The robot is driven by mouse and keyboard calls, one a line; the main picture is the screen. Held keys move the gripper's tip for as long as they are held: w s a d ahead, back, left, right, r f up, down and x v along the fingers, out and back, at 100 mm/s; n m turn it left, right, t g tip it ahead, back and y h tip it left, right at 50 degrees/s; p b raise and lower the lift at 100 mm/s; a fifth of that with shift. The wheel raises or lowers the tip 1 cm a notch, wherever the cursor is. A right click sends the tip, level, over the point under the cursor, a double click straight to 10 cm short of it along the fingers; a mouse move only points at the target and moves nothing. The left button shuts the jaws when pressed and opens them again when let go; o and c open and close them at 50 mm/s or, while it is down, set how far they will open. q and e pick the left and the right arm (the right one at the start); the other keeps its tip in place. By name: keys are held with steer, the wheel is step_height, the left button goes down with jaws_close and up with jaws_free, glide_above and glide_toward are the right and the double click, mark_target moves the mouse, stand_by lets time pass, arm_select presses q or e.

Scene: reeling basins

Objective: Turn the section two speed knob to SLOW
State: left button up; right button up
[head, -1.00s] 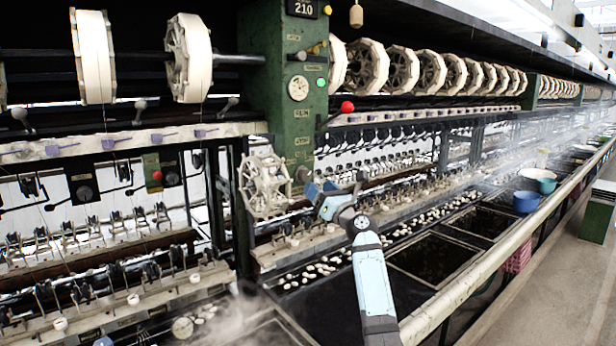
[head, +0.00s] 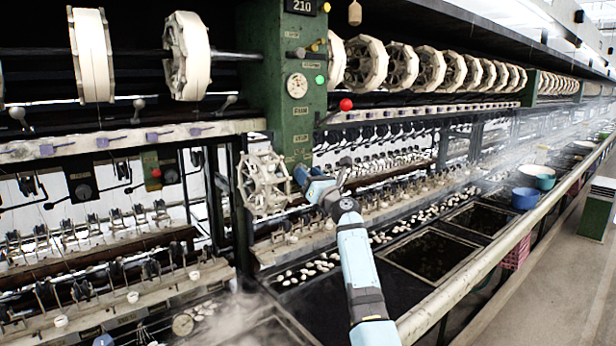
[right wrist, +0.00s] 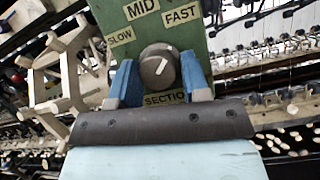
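The section two speed knob (right wrist: 158,66) is a round dark grey knob on the green machine post (head: 283,100), with labels SLOW (right wrist: 120,38), MID (right wrist: 142,8) and FAST (right wrist: 181,15) above it. Its white pointer line slants to the upper right, toward the FAST side. My right gripper (right wrist: 157,75) is open, with one blue finger on each side of the knob and the knob between them. I cannot tell if the fingers touch it. In the head view the right gripper (head: 303,178) is at the lower post and hides the knob. My left gripper is not seen.
A pale reel wheel (head: 264,183) stands close left of the right gripper. A red ball-ended lever (head: 346,104) sticks out above it. Dark basins (head: 430,255) lie below, with steam around.

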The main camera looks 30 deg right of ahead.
steer(key=n+y+b, duration=0.1)
steer(key=n+b, duration=0.1)
steer(key=n, duration=0.1)
steer(key=n+g+y+b, duration=0.1)
steer(key=n+y+b, duration=0.1)
steer(key=n, duration=0.1)
steer(key=shift+f+n, duration=0.2)
steer(key=shift+n, duration=0.1)
steer(key=shift+r+n+g+y+b, duration=0.1)
steer(key=shift+n+g+y+b, duration=0.2)
steer(key=shift+n+y+b, duration=0.7)
steer(key=shift+c, duration=0.3)
steer(key=n+g, duration=0.1)
steer(key=n, duration=0.3)
steer(key=n+g, duration=0.2)
steer(key=n, duration=0.3)
steer(key=n+g+y, duration=0.1)
steer(key=n, duration=0.3)
steer(key=shift+r+n+g, duration=0.3)
steer(key=shift+r, duration=0.1)
